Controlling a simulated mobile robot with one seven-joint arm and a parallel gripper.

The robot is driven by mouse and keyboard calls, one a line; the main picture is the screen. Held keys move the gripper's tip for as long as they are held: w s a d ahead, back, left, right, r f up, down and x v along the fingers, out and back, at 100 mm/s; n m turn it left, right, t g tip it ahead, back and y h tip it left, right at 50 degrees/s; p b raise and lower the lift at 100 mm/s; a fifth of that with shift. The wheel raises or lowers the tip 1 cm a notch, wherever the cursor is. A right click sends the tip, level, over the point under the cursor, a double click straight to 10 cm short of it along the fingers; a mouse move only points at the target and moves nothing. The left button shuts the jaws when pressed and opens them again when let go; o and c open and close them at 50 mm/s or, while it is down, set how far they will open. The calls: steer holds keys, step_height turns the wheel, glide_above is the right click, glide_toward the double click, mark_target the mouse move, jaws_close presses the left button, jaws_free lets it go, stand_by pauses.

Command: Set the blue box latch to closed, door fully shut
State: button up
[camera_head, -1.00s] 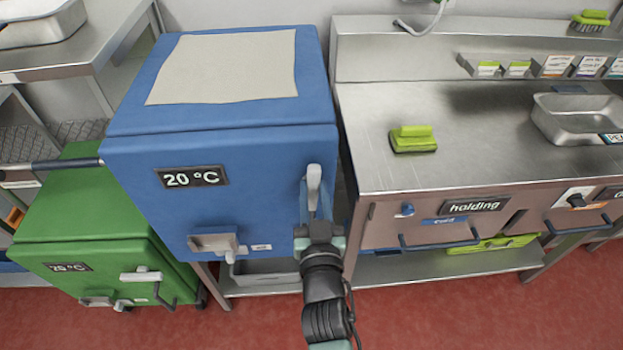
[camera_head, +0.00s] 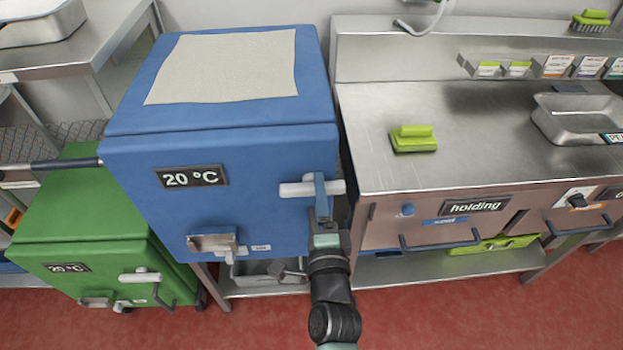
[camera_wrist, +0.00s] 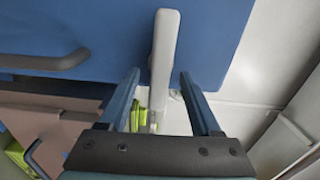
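The blue box (camera_head: 235,155) stands left of the steel counter, and its door looks flush with the body. Its pale latch (camera_head: 296,189) lies level across the door's right edge in the head view; it also shows in the wrist view (camera_wrist: 165,50). My gripper (camera_head: 320,182) is in front of the latch and hides its middle. In the wrist view my gripper (camera_wrist: 160,78) is open, with one finger on each side of the latch and a visible gap on both sides. I cannot tell whether a finger touches it.
A green box (camera_head: 95,235) stands lower left. The counter (camera_head: 470,150) to the right carries a green brush (camera_head: 413,139) and a steel pan (camera_head: 580,120). A grey door handle (camera_wrist: 45,60) shows in the wrist view. Red floor is clear in front.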

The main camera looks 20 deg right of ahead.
steer(key=shift+s, duration=0.1)
steer(key=p+v, duration=0.1)
steer(key=v, duration=0.6)
stand_by(0.5)
steer(key=w+a+r+n+t+y+p, duration=0.1)
steer(key=w+a+r+n+t, duration=0.2)
steer(key=r, duration=0.8)
steer(key=w+a+r+n+t+y+p, duration=0.1)
steer(key=w+a+r+n+y, duration=0.3)
steer(key=r, duration=0.6)
steer(key=a+r+n+t+h, duration=0.15)
steer(key=r+n, duration=0.25)
steer(key=r, duration=0.7)
steer(key=s+a+r+n+t, duration=0.1)
steer(key=s+a+r+n, duration=0.1)
steer(key=r, duration=0.6)
steer(key=s+a+r+n+t+y+p, duration=0.1)
steer(key=s+r+n, duration=0.3)
steer(key=r, duration=0.5)
steer(key=s+a+r+n+t+p, duration=0.1)
steer(key=s+r+n, duration=0.3)
steer(key=r, duration=0.5)
steer(key=shift+s+a+t, duration=0.75)
steer(key=shift+s+a, duration=0.05)
steer(key=shift+a, duration=0.05)
